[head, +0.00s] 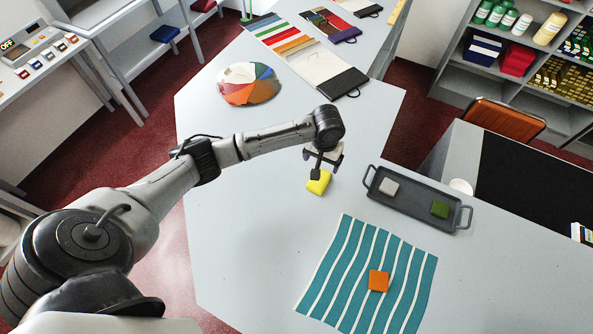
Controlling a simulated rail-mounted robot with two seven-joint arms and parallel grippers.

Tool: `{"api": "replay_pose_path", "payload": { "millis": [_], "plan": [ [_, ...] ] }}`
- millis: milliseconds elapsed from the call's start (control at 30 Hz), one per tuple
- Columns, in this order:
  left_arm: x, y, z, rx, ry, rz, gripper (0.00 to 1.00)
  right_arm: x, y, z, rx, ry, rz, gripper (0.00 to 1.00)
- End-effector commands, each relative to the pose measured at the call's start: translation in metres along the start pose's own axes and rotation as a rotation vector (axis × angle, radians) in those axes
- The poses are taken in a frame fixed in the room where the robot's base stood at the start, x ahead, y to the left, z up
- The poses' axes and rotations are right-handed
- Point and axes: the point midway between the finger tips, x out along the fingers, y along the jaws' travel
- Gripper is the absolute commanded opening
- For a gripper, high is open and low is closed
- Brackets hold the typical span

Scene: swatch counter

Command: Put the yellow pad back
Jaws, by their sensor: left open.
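The yellow pad (319,184) lies on the pale counter (250,230), left of the grey tray. My left gripper (318,172) is right at the pad, pointing down, and covers part of it. Its jaws are open; whether a finger touches the pad I cannot tell. My right gripper does not show.
An orange pad (378,281) lies on a teal-and-white striped cloth (340,275) in front. A color wheel (248,84) and swatch boards (335,75) lie farther back. The counter's left part is clear.

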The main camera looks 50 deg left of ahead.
Motion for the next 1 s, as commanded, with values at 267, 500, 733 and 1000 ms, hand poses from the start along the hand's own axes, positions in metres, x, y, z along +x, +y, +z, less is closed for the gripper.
{"api": "replay_pose_path", "payload": {
  "millis": [267, 500, 733, 1000],
  "plan": [
    [0.015, 0.013, 0.022, 0.071, 0.001, 0.017, 0.88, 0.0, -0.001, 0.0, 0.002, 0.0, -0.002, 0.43],
    [0.06, 0.051, 0.126, 0.351, 0.062, 0.119, 0.88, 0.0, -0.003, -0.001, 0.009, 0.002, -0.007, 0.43],
    [0.067, 0.049, 0.223, 0.513, 0.18, 0.185, 0.88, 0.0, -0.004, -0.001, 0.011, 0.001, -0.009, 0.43],
    [0.048, 0.007, 0.291, 0.559, 0.281, 0.125, 0.88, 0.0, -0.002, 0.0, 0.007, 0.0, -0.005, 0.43]
  ]
}}
